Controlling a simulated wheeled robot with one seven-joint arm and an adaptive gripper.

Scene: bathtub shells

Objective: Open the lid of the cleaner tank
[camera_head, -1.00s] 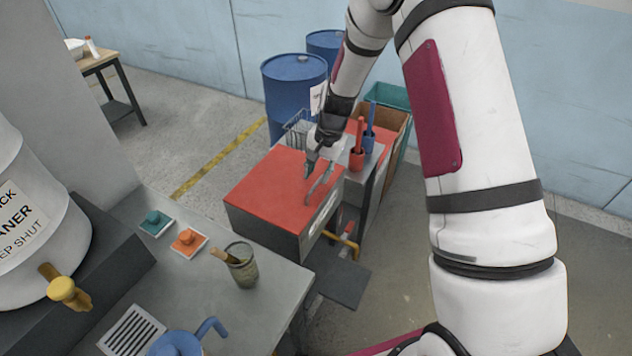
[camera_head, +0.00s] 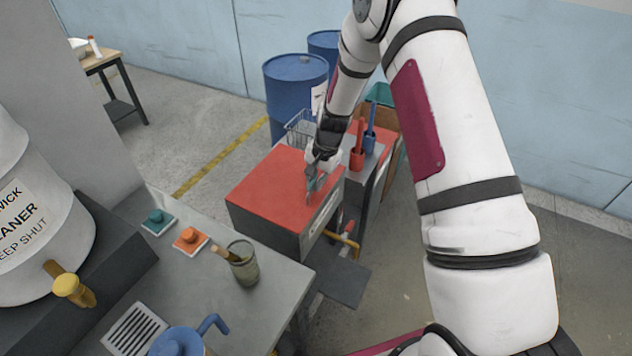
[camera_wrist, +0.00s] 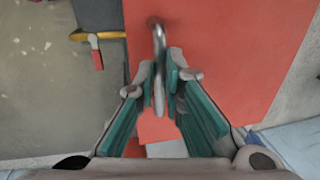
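A grey tank (camera_head: 265,225) with a flat red lid (camera_head: 270,185) stands beyond the workbench; the lid lies down flat. In the wrist view the red lid (camera_wrist: 225,50) fills the centre and right. A thin metal handle (camera_wrist: 158,50) stands on it near its edge. My gripper (camera_head: 309,198) is at the right part of the lid. In the wrist view my gripper (camera_wrist: 161,75) has its two teal-padded fingers closely on either side of the handle, with hardly any gap.
A white drum (camera_head: 35,220), labelled as cleaner, is at the left. The bench (camera_head: 190,265) holds a glass (camera_head: 243,265), orange and teal knobs and a blue jug. Blue barrels (camera_head: 295,90) stand behind. A yellow pipe (camera_head: 343,242) is below the tank's front.

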